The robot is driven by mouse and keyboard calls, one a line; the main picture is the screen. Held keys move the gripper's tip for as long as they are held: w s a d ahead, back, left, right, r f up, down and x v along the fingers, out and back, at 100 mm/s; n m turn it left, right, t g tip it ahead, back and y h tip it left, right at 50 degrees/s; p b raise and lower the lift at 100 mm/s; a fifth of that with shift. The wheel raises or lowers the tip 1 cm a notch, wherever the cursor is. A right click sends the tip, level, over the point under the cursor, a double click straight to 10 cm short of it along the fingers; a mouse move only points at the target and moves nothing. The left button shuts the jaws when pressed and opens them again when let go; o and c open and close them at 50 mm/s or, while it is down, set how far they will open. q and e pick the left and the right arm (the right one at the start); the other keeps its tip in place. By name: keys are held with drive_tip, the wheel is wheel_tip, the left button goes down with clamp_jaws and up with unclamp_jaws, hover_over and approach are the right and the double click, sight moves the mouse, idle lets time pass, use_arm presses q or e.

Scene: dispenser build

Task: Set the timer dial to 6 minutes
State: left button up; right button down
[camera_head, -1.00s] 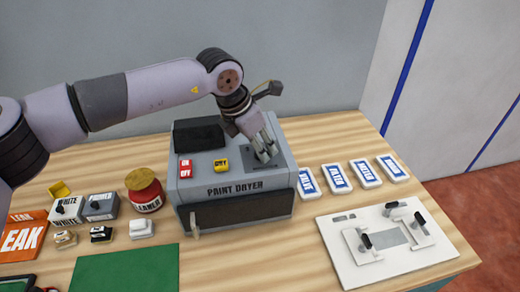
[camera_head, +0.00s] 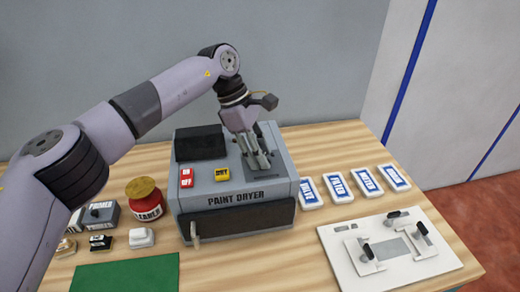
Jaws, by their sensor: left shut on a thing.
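The paint dryer (camera_head: 236,206) is a grey box in the middle of the table, with a dark front door and a label. Its top carries a red ON/OFF switch (camera_head: 187,178), a yellow button (camera_head: 222,174) and a dark dial panel (camera_head: 267,171) at the right. My left gripper (camera_head: 258,163) points down onto that panel, its fingers closed around the timer dial. The fingers hide the dial, so its setting cannot be read. My right gripper is not in view.
A red jar (camera_head: 145,198) stands left of the dryer. Several blue-labelled white blocks lie to its right, behind a white fixture board (camera_head: 390,248) with black-handled clamps. A green mat (camera_head: 125,272) lies in front. My left arm crosses the left side.

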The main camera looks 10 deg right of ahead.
use_arm(q)
drive_tip(key=shift+w+d+r+m+g+y+p, duration=0.1)
drive_tip(key=shift+m+g+y+p, duration=0.2)
drive_tip(key=shift+m, duration=0.5)
drive_tip(key=shift+w+m+g+y+p, duration=0.1)
drive_tip(key=shift+m+p, duration=0.25)
drive_tip(key=shift+m, duration=0.45)
drive_tip(key=o, duration=1.2)
drive_tip(key=shift+c, duration=0.2)
wheel_tip(320, 180, up, 10)
